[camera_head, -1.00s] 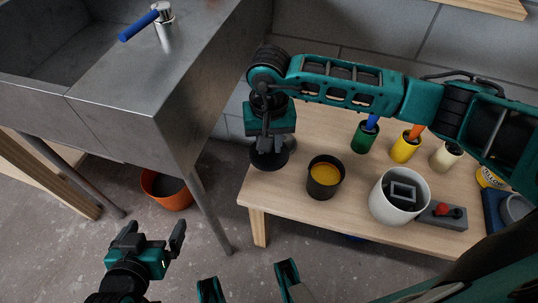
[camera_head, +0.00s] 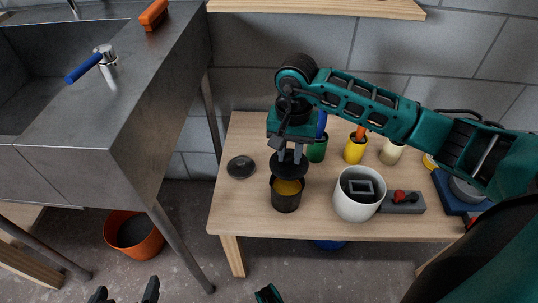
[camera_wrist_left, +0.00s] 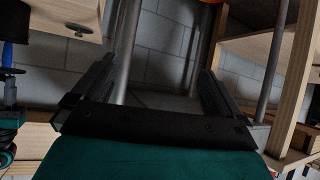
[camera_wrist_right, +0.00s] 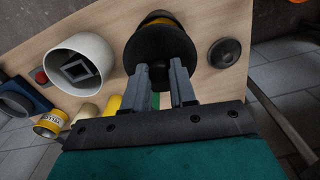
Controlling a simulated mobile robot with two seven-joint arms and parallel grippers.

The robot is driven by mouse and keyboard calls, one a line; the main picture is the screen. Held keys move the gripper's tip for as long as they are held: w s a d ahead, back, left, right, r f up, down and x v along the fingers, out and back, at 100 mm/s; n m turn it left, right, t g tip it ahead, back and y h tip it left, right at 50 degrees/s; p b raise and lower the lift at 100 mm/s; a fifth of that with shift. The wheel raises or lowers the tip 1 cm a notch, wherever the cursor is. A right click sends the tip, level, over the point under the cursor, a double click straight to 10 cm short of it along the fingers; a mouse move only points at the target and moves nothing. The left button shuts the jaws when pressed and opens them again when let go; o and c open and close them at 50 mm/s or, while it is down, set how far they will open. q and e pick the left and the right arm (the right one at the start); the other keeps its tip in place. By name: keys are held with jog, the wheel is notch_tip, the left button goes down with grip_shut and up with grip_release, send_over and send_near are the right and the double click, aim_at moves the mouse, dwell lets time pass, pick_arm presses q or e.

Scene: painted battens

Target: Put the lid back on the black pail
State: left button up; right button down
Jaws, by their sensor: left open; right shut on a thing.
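The black pail (camera_head: 286,199) stands upright on the wooden bench, its inside yellow. My right gripper (camera_head: 289,156) is shut on a black round lid (camera_head: 290,168), which it holds over the back part of the pail's mouth. The lid looks apart from the rim, with yellow showing below it. In the right wrist view the fingers (camera_wrist_right: 162,80) grip the lid (camera_wrist_right: 165,55), which hides most of the pail (camera_wrist_right: 160,17). My left gripper (camera_head: 125,292) is open and empty at the bottom edge, away from the bench; its spread fingers show in the left wrist view (camera_wrist_left: 165,80).
A second dark round lid (camera_head: 241,167) lies on the bench left of the pail. A white pail (camera_head: 358,207) stands close on the right, beside a grey block with a red knob (camera_head: 402,201). Green (camera_head: 317,150), yellow (camera_head: 355,151) and cream (camera_head: 391,152) cups stand behind.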

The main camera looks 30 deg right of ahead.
aim_at(289, 167)
jog(key=shift+f+b, duration=0.65)
jog(key=shift+f, duration=0.4)
notch_tip(289, 167, down, 2)
jog(key=shift+f+b, duration=0.25)
jog(key=shift+b, duration=0.65)
jog(key=shift+w+f+b, duration=0.1)
jog(key=shift+f+b, duration=0.5)
jog(key=shift+f, duration=0.25)
pick_arm(q)
jog(key=shift+w+d+f, duration=0.15)
jog(key=shift+d+f, duration=0.2)
jog(key=shift+f, duration=0.25)
jog(key=shift+w+d+f, duration=0.15)
jog(key=shift+d+f, duration=0.2)
jog(key=shift+f, duration=0.25)
jog(key=shift+w+a+f+h, duration=0.1)
jog(key=shift+a+f+h, duration=0.1)
jog(key=shift+h, duration=0.1)
jog(key=shift+f+b, duration=0.5)
jog(key=shift+b, duration=0.3)
pick_arm(e)
jog(key=shift+f, duration=0.2)
jog(key=c, duration=0.8)
grip_release()
